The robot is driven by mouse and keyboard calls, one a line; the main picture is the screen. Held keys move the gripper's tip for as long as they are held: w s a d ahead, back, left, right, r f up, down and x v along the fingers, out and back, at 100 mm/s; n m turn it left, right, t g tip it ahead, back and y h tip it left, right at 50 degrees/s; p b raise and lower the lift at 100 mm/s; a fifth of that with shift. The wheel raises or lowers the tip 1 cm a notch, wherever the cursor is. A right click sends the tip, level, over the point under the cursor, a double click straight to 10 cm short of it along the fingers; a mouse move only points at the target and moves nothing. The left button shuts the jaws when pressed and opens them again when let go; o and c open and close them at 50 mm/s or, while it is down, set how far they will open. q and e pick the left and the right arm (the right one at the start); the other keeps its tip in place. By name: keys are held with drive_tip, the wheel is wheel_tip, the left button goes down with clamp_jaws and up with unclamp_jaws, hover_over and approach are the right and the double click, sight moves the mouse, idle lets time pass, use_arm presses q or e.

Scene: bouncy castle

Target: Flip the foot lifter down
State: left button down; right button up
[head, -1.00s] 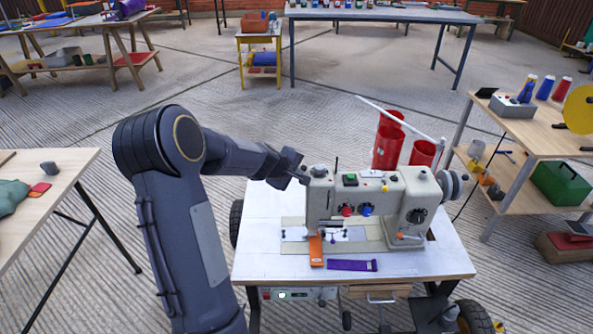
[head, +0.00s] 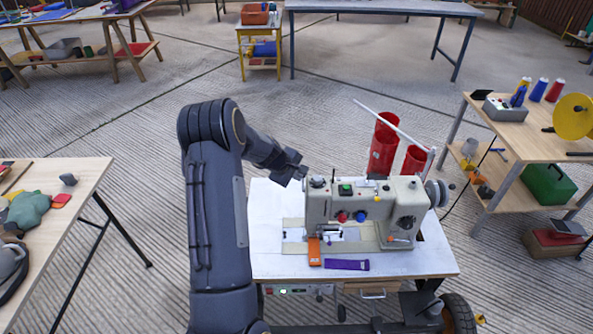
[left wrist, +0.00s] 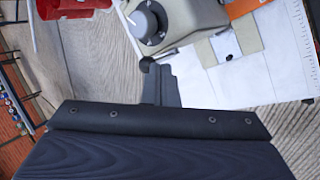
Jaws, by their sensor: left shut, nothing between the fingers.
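The sewing machine (head: 360,205) is cream-coloured and stands on a white-topped work table (head: 275,257). My left gripper (head: 301,174) is shut and empty, close to the upper left end of the machine head. In the left wrist view my gripper (left wrist: 161,84) points at the machine body (left wrist: 185,20), beside a round grey dial (left wrist: 146,22). A small dark knob (left wrist: 146,63) is right by its fingertips; I cannot tell whether they touch, or whether the knob belongs to the foot lifter. I cannot make out the foot lifter clearly in the head view. My right gripper is not in view.
An orange strip (head: 314,251) and a purple strip (head: 346,264) lie at the table's front. Side tables stand left (head: 88,185) and right (head: 530,138).

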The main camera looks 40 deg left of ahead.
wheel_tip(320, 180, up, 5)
drive_tip(key=p, duration=0.3)
use_arm(q)
drive_tip(key=w+a+f+g+h+b, duration=0.1)
drive_tip(key=w+a+f+b, duration=0.1)
drive_tip(key=w+a+b, duration=0.5)
drive_tip(key=shift+w+f+n+g, duration=0.3)
drive_tip(key=shift+w+f+g, duration=0.1)
drive_tip(key=shift+w, duration=0.4)
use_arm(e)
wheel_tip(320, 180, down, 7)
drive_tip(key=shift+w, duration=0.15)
use_arm(q)
drive_tip(key=shift+a, duration=0.1)
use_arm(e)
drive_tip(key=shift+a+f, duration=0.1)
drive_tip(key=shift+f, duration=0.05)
use_arm(q)
drive_tip(key=v, duration=0.7)
drive_tip(key=shift+a+r, duration=0.25)
drive_tip(key=shift+r, duration=0.1)
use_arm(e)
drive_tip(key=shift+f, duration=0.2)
use_arm(q)
drive_tip(key=shift+s, duration=0.1)
